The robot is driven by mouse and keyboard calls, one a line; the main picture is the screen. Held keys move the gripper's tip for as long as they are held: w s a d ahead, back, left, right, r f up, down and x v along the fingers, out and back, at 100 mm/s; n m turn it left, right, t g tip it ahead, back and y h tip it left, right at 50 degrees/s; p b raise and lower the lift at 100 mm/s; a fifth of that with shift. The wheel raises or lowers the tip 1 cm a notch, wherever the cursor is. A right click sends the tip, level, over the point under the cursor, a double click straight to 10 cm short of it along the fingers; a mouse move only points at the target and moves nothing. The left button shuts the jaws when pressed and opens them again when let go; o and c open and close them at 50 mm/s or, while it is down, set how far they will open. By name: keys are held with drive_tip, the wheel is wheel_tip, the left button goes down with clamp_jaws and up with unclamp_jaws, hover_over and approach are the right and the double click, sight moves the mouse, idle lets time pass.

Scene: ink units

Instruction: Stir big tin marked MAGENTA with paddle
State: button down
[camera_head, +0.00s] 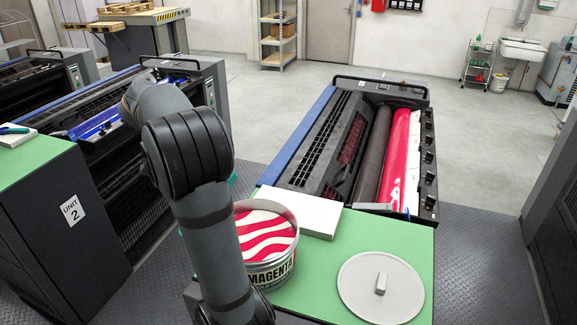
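The big tin marked MAGENTA (268,275) stands open on the green-topped counter at the lower middle. Its contents show as wavy red and white bands (262,236). My arm passes in front of the tin's left side and hides part of it. A round pale lid (352,291) with a small block handle lies flat on the counter to the right of the tin. I cannot make out a paddle. My gripper is not in view; only my arm's links show.
A white block or paper stack (300,212) lies behind the tin. Beyond it is a printing unit with a magenta roller (396,155). A counter marked UNIT 2 (35,165) and a unit with blue ink (98,124) stand left. The green counter top (325,258) is bare between tin and lid.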

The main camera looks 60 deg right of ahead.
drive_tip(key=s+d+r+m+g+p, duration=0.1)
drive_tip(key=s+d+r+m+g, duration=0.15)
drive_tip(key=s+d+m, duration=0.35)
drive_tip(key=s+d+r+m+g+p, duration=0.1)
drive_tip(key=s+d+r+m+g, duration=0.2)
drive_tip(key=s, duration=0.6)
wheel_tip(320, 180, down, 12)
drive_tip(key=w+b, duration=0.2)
drive_tip(key=b, duration=0.8)
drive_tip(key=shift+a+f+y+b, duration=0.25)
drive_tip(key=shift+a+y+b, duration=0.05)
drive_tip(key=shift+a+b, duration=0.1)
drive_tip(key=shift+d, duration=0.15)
